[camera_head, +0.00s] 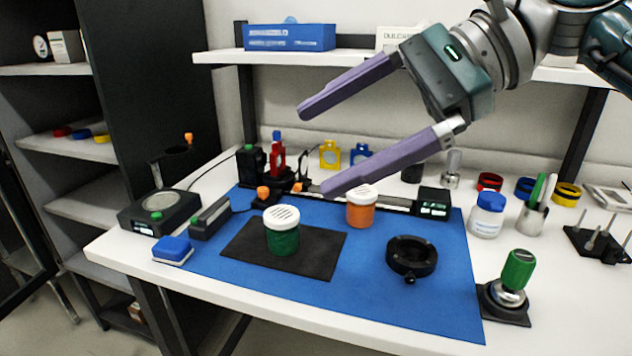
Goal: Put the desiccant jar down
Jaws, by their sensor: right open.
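Two jars with slotted white lids, both looking like desiccant jars, stand upright. The jar with green contents (283,238) stands on a black mat (322,263). The jar with orange contents (361,212) stands farther back, on the blue mat (390,308) near a dark rail. My right gripper (316,151) reaches in from the upper right with its two purple fingers wide apart and nothing between them. It is above and behind the jars in the picture. Its lower finger overlaps the view just above the orange jar's lid; whether they touch is unclear. My left gripper is not in view.
A black ring mount (412,256) lies right of the jars. A green-handled tool (515,272) stands at the right front, and a blue-capped bottle (488,214) behind it. A blue-topped block (172,250) and a balance (157,213) are at the left. The mat's front is clear.

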